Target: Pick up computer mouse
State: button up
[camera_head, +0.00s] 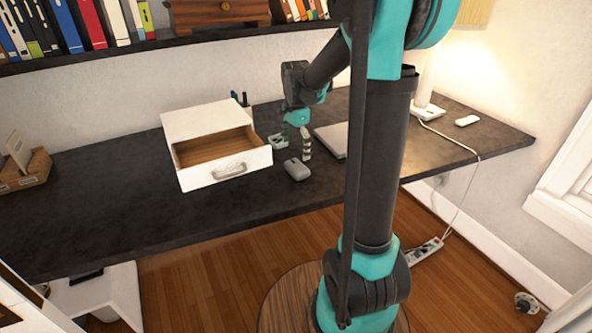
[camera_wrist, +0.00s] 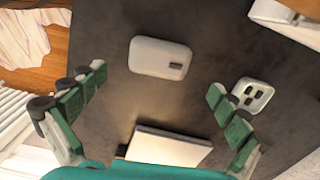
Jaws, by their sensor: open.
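A light grey computer mouse (camera_head: 297,169) lies on the dark desk, in front of the drawer box's right end. In the wrist view the mouse (camera_wrist: 160,58) is a pale rounded shape with a small dark patch, in the upper middle. My gripper (camera_head: 292,149) is just behind the mouse in the head view, pointing down at the desk. In the wrist view my gripper (camera_wrist: 156,80) has its two green fingers wide apart, with nothing between the pads. The mouse lies ahead of the fingertips, apart from them.
A white box (camera_head: 195,124) with its drawer pulled open stands left of the mouse. A flat grey item (camera_head: 332,137) lies right of my gripper. A small white object with dark spots (camera_wrist: 253,95) is by the right finger. The desk's left part (camera_head: 105,190) is clear.

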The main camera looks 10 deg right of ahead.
aim_at(297, 165)
jog(key=shift+d+f, duration=0.2)
jog(key=shift+f, duration=3.7)
jog(key=shift+c, duration=0.2)
jog(key=c, duration=1)
